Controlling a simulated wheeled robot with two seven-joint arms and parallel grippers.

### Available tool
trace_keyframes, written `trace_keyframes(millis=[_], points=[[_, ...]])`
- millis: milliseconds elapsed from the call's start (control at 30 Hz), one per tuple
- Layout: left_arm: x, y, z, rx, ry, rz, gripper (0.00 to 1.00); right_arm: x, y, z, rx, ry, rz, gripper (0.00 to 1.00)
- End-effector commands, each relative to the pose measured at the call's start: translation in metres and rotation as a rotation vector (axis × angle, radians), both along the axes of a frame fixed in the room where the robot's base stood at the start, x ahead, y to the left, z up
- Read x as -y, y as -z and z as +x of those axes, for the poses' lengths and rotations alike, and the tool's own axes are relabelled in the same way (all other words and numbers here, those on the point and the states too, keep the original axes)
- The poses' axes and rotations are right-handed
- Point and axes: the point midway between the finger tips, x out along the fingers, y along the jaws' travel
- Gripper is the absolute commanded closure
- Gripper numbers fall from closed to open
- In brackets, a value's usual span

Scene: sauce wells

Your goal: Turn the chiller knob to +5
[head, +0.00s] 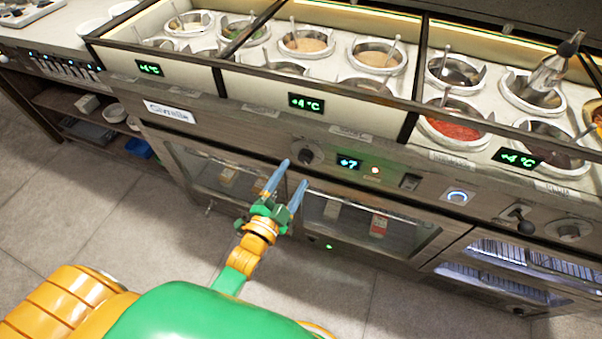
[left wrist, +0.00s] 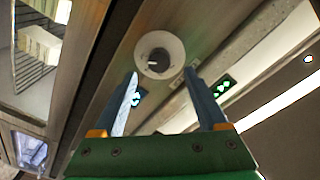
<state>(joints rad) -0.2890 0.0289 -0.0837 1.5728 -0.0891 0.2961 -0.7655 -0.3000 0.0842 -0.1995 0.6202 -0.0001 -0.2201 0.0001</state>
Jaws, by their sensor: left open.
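The chiller knob (head: 309,154) is a round dark knob on the counter's front panel, left of a small display (head: 348,162) that appears to read +7. In the left wrist view the knob (left wrist: 158,55) shows a dark centre on a pale round plate. My left gripper (head: 294,173) is open and empty, its two blue fingers pointing at the panel just below and left of the knob. In the left wrist view the fingertips (left wrist: 161,74) lie on either side of the knob, apparently short of it. My right gripper is not in view.
A lever (head: 517,218) and another knob (head: 570,230) are farther right. Sauce wells (head: 306,42) are above; glass doors (head: 375,222) are below.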

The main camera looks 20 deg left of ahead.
Motion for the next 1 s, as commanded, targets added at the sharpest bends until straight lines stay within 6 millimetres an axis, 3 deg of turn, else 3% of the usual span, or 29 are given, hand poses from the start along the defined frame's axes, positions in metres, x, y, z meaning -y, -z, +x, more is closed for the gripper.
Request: trace_keyframes(millis=[200, 500, 567, 800, 1000], points=[[0.005, 0.000, 0.040, -0.003, -0.001, -0.005, 0.24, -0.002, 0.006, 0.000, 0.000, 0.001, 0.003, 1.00], [0.006, 0.000, 0.048, -0.006, 0.000, -0.004, 0.24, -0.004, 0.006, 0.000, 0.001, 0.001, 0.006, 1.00], [0.006, 0.000, 0.048, -0.006, 0.000, -0.004, 0.35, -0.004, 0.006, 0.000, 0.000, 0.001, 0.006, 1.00], [0.006, 0.000, 0.048, -0.007, 0.000, -0.005, 1.00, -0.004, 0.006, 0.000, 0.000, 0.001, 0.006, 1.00], [0.006, 0.000, 0.048, -0.008, 0.000, -0.013, 1.00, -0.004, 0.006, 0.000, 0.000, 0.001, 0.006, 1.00]])
